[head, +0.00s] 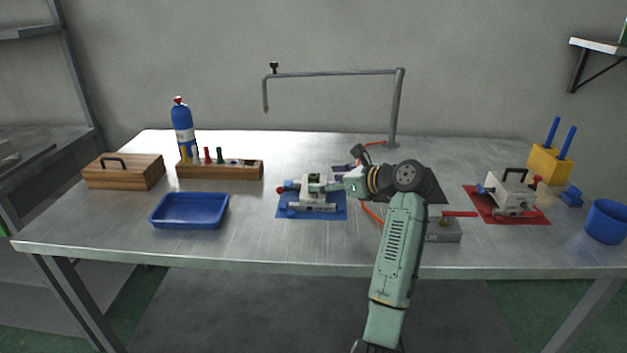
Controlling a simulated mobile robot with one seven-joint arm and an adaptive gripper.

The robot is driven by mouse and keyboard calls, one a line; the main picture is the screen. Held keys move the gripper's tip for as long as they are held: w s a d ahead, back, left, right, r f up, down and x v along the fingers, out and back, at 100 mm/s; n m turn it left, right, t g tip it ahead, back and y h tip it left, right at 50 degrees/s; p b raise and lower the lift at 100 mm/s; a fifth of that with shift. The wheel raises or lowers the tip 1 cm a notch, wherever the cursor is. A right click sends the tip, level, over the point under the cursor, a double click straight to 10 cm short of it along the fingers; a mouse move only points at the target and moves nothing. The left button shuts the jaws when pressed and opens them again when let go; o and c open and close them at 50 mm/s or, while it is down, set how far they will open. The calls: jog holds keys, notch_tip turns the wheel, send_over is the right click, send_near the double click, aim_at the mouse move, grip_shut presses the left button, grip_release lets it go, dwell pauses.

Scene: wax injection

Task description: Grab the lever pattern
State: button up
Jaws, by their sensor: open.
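A grey metal mould (318,206) with a red knob (281,190) and small blue parts sits on a blue mat (340,213) at the table's middle. My gripper (322,185) is at the upper right of this mould, pointing left, with its fingers open over or just behind it. The fingers are small here, and I cannot tell whether they touch anything. I cannot clearly pick out the lever pattern; a small blue piece (291,212) shows at the mould's lower left, but its shape is too small to tell. My wrist and forearm hide the area right of the mat.
A blue tray (190,225), a wooden rack (220,171) and a wooden box (126,180) stand left. Another mould (514,195) on a red mat (535,217), a yellow block (550,163) and a blue cup (606,222) stand right. A pipe frame (335,73) arches behind.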

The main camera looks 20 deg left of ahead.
aim_at(312, 178)
jog(key=p+x, duration=0.1)
jog(key=x, duration=0.1)
jog(key=r+p+x, duration=0.1)
jog(key=x, duration=0.1)
jog(key=shift+a+f, duration=0.1)
jog(key=shift+a, duration=0.3)
jog(key=shift+w+a+f, duration=0.2)
jog(key=shift+a+f, duration=0.1)
jog(key=shift+a, duration=0.05)
jog(key=shift+s+f, duration=0.1)
jog(key=c, duration=1.6)
